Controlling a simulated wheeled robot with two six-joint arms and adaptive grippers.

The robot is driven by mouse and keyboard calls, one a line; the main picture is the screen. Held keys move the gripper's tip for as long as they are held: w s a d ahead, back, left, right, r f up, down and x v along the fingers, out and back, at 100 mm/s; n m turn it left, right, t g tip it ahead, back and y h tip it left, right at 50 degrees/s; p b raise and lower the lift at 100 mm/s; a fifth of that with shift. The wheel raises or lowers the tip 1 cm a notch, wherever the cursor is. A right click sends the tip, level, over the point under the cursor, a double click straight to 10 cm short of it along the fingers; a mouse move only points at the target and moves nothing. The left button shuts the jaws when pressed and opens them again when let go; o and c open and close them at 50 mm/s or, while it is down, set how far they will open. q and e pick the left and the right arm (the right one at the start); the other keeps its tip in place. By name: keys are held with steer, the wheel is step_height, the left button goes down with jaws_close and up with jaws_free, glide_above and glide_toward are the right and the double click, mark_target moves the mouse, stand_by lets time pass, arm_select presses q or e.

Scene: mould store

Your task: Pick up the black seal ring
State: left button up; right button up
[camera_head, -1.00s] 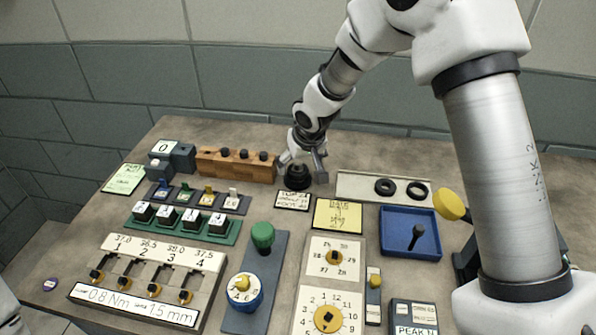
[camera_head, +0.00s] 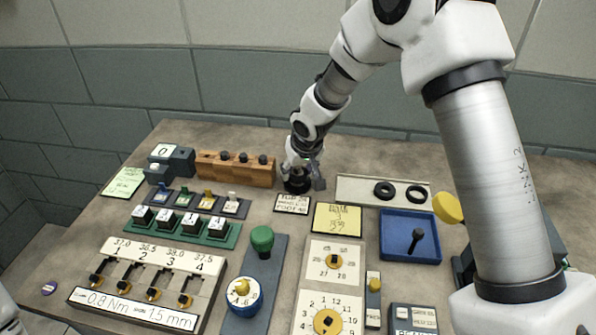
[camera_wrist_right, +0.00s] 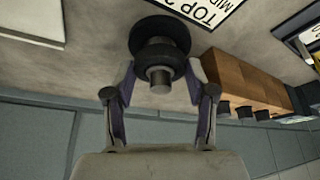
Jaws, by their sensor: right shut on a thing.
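A stack of black seal rings (camera_head: 296,186) sits around a short post (camera_wrist_right: 160,78) at the back middle of the table. In the right wrist view the ring nearer the gripper (camera_wrist_right: 158,57) lies between the fingertips, with another black round part beyond it. Two more black rings, one (camera_head: 384,188) and another (camera_head: 417,193), lie on a pale tray. My left gripper is out of view.
A wooden block with dark knobs (camera_head: 235,170) stands close left of the stack. A label card (camera_head: 292,203) and a yellow note (camera_head: 337,217) lie in front. A blue tray (camera_head: 410,250) holds a dark peg. Dials and switches fill the front.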

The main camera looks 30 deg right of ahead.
step_height(320, 180, up, 35)
steer(key=p, duration=0.8)
steer(key=shift+r+p, duration=0.2)
steer(key=shift+p, duration=0.15)
